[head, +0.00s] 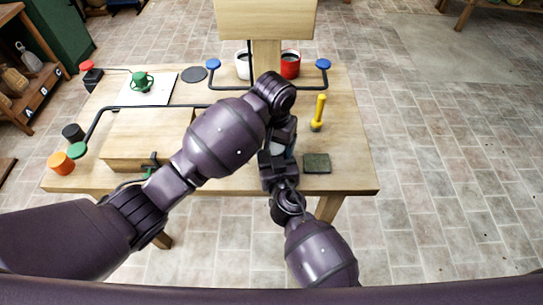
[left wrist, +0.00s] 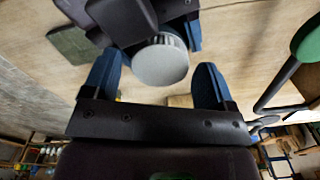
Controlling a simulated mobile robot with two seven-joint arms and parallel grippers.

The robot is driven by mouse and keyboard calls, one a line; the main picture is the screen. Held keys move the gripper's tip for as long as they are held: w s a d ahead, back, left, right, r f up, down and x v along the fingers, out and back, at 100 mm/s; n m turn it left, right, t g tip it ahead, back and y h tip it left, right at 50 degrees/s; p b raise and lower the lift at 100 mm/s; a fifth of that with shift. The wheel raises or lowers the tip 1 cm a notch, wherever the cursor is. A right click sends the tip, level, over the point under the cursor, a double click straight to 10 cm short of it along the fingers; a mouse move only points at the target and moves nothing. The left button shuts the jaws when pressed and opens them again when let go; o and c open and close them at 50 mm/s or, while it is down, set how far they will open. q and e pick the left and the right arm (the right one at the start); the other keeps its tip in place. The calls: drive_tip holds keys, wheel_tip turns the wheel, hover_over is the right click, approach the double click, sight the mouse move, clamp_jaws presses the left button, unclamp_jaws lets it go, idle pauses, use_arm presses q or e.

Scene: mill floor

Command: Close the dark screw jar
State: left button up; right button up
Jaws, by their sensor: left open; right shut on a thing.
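A pale grey round cap with a ribbed edge (left wrist: 160,62) shows between the spread blue fingers of my left gripper (left wrist: 158,75). In the head view a small pale patch of it (head: 277,150) shows between my two grippers. My left gripper (head: 281,136) is open and comes down from above, around or just above the cap; contact cannot be told. My right gripper (head: 279,177) is shut on the capped thing, likely the jar, near the table's front edge. The jar's body is mostly hidden by the grippers, so its colour and how the cap sits cannot be told.
On the wooden table (head: 350,170) a dark green square pad (head: 316,163) and a yellow upright tool (head: 318,112) stand to the right. A wooden box (head: 140,140) is left. Behind are a white mug (head: 243,66), a red mug (head: 290,64) and a blue-ended dark bar (head: 235,87).

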use_arm(q)
drive_tip(key=shift+c, duration=0.2)
drive_tip(key=c, duration=0.7)
drive_tip(key=o, duration=0.8)
drive_tip(key=shift+r, duration=2.25)
drive_tip(key=o, duration=0.3)
